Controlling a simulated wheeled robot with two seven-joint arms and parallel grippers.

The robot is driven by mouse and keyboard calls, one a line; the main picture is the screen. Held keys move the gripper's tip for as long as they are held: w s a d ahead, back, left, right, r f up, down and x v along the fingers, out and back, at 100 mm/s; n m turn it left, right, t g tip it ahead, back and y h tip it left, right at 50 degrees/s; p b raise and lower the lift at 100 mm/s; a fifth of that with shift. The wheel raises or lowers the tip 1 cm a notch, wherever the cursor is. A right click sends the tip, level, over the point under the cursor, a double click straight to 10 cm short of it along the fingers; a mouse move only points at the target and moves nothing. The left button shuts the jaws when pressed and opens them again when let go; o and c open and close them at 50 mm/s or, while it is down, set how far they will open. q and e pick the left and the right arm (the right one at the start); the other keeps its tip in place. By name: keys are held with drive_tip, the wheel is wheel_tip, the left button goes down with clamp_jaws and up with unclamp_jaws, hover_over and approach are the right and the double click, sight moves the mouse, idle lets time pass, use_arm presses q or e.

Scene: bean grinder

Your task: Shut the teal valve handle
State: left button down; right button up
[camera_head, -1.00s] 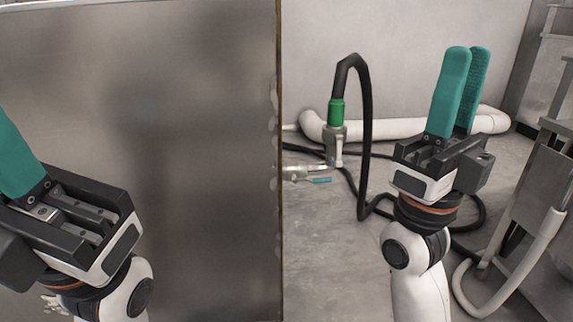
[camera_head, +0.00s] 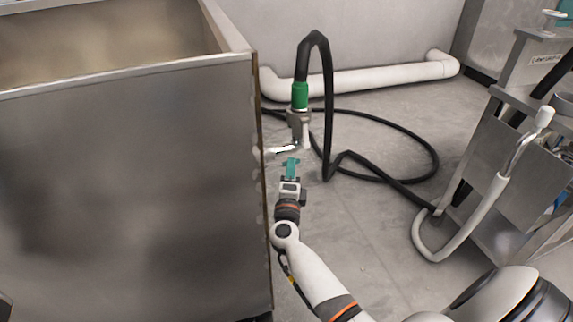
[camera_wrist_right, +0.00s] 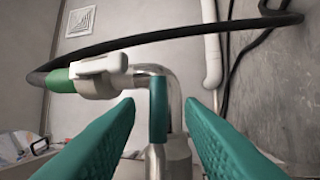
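The teal valve handle (camera_wrist_right: 158,108) shows in the right wrist view, upright in front of a bent metal pipe (camera_wrist_right: 155,70) with a green hose coupling (camera_wrist_right: 60,80) to its left. My right gripper (camera_wrist_right: 157,118) is open, one teal finger on each side of the handle, with visible gaps on both sides. In the head view my right gripper (camera_head: 291,166) is just below the valve body (camera_head: 298,122) and green coupling (camera_head: 299,95). There the handle cannot be told apart from my teal fingers. My left gripper is not in view.
A large metal bin (camera_head: 130,170) stands close on the left, its edge near my right gripper. A black hose (camera_head: 328,120) loops over the floor. A metal cart (camera_head: 500,180) with a white-ended pipe stands on the right. Floor between is mostly clear.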

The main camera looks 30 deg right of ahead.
drive_tip(key=shift+b+x, duration=0.3)
drive_tip(key=shift+x, duration=1.2)
drive_tip(key=shift+r, duration=0.1)
clamp_jaws()
